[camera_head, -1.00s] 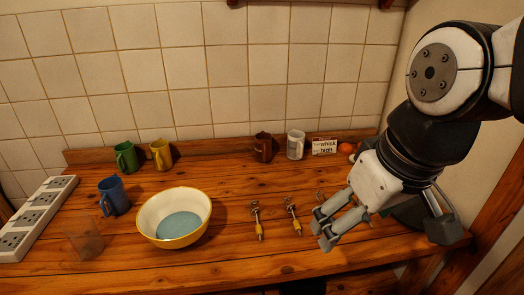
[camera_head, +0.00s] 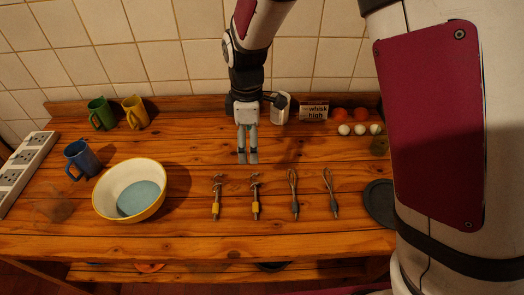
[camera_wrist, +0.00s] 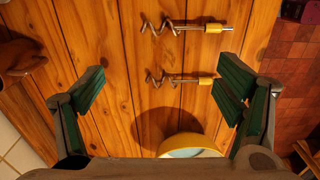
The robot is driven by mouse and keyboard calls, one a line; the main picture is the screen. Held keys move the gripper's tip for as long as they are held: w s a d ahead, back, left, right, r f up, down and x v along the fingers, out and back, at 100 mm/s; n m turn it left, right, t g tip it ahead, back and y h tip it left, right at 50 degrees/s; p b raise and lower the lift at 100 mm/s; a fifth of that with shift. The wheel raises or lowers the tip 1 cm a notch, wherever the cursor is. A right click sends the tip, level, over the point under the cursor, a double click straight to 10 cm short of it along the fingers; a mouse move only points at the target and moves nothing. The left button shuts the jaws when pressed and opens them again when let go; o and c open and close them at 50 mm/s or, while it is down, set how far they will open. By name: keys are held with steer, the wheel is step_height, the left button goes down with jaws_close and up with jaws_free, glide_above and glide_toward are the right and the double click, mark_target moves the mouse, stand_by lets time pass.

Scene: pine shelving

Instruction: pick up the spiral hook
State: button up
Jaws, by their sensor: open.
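Two tools with yellow handles and twisted metal ends lie side by side on the wooden table: the left spiral hook (camera_head: 216,197) and the right spiral hook (camera_head: 255,196). In the wrist view they show as the lower spiral hook (camera_wrist: 177,79) and the upper spiral hook (camera_wrist: 185,27), looking much alike. My gripper (camera_head: 247,158) points down above the table, behind the hooks in the head view. It is open and empty. In the wrist view its green-padded fingers (camera_wrist: 158,88) stand wide apart, with the lower hook between them, not touched.
Two whisks (camera_head: 294,195) with grey handles lie right of the hooks. A yellow-rimmed bowl (camera_head: 103,200) stands left; blue (camera_head: 80,160), green (camera_head: 101,114) and yellow mugs (camera_head: 134,112) are beyond. A white mug (camera_head: 281,108), a sign (camera_head: 314,110) and small eggs (camera_head: 360,129) are behind.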

steer(key=p, duration=0.1)
glide_above(252, 178)
steer(key=f, duration=0.9)
steer(key=shift+w+a, duration=0.1)
steer(key=shift+w, duration=0.25)
steer(key=f, duration=0.1)
steer(key=f+p, duration=0.1)
steer(key=f, duration=0.2)
steer(key=shift+s, duration=0.3)
steer(key=shift+f, duration=0.65)
steer(key=shift+c, duration=0.6)
steer(key=c, duration=1)
